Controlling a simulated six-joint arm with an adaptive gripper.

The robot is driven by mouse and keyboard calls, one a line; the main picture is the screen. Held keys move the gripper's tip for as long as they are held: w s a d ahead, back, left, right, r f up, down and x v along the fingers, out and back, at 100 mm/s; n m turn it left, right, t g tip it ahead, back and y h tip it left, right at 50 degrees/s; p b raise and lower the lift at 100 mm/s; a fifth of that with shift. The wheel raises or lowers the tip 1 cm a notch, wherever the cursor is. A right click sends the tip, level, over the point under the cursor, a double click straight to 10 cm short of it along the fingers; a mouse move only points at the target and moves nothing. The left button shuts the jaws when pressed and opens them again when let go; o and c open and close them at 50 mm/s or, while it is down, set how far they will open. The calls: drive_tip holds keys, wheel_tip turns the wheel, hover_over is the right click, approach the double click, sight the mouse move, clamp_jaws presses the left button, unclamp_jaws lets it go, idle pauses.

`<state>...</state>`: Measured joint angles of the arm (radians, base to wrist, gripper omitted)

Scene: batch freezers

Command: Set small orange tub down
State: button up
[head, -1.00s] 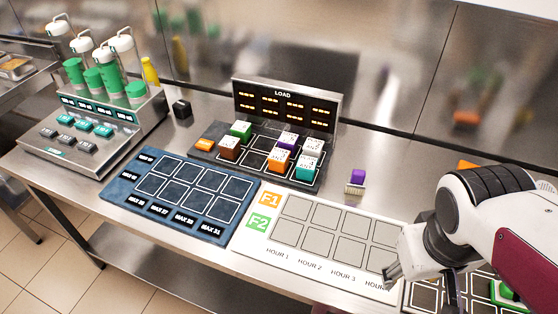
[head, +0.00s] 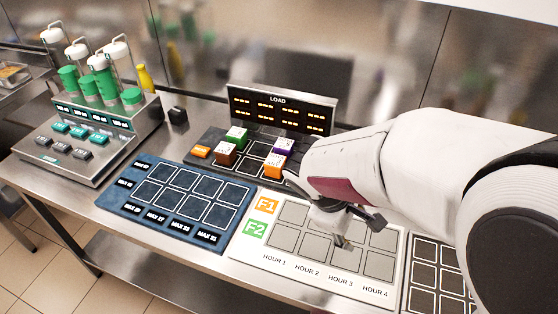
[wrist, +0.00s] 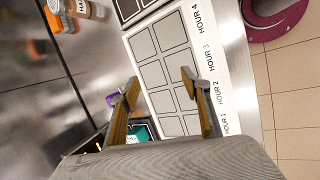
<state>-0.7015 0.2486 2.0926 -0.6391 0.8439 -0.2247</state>
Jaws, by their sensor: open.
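An orange tub with a white lid (head: 273,166) stands on the dark load tray (head: 204,151), at its front right. My gripper (head: 342,240) is low over the white hour board (head: 290,280), to the right of and nearer than the orange tub. In the wrist view my gripper (wrist: 160,80) has its two fingers spread, with only the board's empty grey cells (wrist: 165,72) seen between them. My arm hides the right part of the load tray and much of the board's right side.
Brown (head: 226,153), green (head: 237,136) and purple (head: 283,145) tubs share the tray. The wrist view shows a teal tub (wrist: 140,133), a purple block (wrist: 112,98), a labelled jar (wrist: 88,9) and an orange object (wrist: 60,20).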

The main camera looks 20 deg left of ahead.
sight(274, 162)
drive_tip(key=w+a+f+n+t, duration=0.1)
drive_tip(key=w+a+f+n, duration=0.1)
drive_tip(key=a, duration=0.4)
drive_tip(key=w+a+f+n+t, duration=0.2)
drive_tip(key=w+a+f+n, duration=0.1)
drive_tip(key=a+n, duration=0.3)
drive_tip(key=w+a+f+n+t+y, duration=0.1)
drive_tip(key=w+a+f+n, duration=0.2)
drive_tip(key=a, duration=0.3)
drive_tip(key=shift+w+n+t, duration=0.3)
drive_tip(key=shift+w+n, duration=0.25)
drive_tip(key=shift+n, duration=0.15)
drive_tip(key=w+a+n, duration=0.1)
drive_tip(key=w+a+n+t, duration=0.1)
drive_tip(key=a, duration=0.1)
drive_tip(key=shift+w+a+n+y, duration=0.15)
drive_tip(key=shift+n+y, duration=0.15)
drive_tip(key=shift+y, duration=0.1)
drive_tip(key=w+a+r+n, duration=0.1)
drive_tip(key=w+a+r+n+t+y, duration=0.1)
drive_tip(key=a, duration=0.1)
drive_tip(key=w+a+r+n, duration=0.1)
drive_tip(key=shift+a+r+n+y, duration=0.15)
drive_tip(key=shift+r+n+y, duration=0.05)
drive_tip(key=shift+n+y, duration=0.1)
drive_tip(key=shift+w+a+r+n+t, duration=0.15)
drive_tip(key=shift+a+n+t, duration=0.15)
drive_tip(key=shift+n, duration=0.5)
drive_tip(key=shift+x, duration=1.3)
drive_tip(key=shift+d, duration=0.1)
